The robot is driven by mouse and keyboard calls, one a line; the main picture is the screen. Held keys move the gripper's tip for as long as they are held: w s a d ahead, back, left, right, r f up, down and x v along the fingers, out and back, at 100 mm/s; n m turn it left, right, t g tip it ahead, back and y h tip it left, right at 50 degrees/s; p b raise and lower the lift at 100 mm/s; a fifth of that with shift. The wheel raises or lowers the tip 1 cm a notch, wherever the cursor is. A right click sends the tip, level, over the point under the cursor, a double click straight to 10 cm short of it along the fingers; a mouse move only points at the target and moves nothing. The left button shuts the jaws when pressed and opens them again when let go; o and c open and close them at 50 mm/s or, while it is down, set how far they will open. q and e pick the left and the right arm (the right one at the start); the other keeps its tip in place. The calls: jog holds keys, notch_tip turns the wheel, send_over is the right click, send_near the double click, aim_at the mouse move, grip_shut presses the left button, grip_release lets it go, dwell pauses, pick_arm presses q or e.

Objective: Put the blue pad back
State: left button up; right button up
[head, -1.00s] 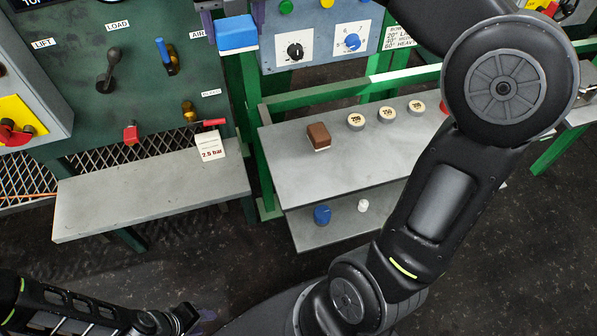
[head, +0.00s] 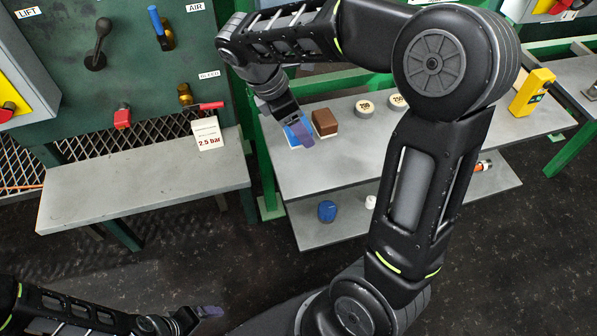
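The blue pad (head: 307,126) is at the left part of the grey shelf (head: 330,170), just left of a brown block (head: 324,121). My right gripper (head: 297,133) reaches down over the shelf with its purple fingers on the blue pad, covering part of it. I cannot tell whether the pad's underside touches the shelf or a small gap stays. My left gripper (head: 205,313) is low at the bottom left, away from the shelves; its opening is not clear.
Round labelled discs (head: 367,107) stand right of the brown block. A blue cylinder (head: 327,211) and a white piece are on the lower shelf. A yellow device (head: 532,92) is at the right. The left shelf (head: 130,190) holds a "2.5 bar" card (head: 208,134).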

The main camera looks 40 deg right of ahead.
jog(key=shift+s+f, duration=0.2)
jog(key=shift+f, duration=0.1)
send_over(306, 164)
jog(key=a, duration=0.1)
jog(key=shift+w+a+f, duration=0.1)
jog(key=shift+w+f, duration=0.05)
jog(key=shift+f, duration=1.4)
jog(key=shift+w+a+f, duration=0.1)
jog(key=shift+f, duration=1.45)
jog(key=shift+f, duration=0.1)
jog(key=shift+f, duration=1.75)
jog(key=shift+f, duration=0.2)
jog(key=o, duration=1.6)
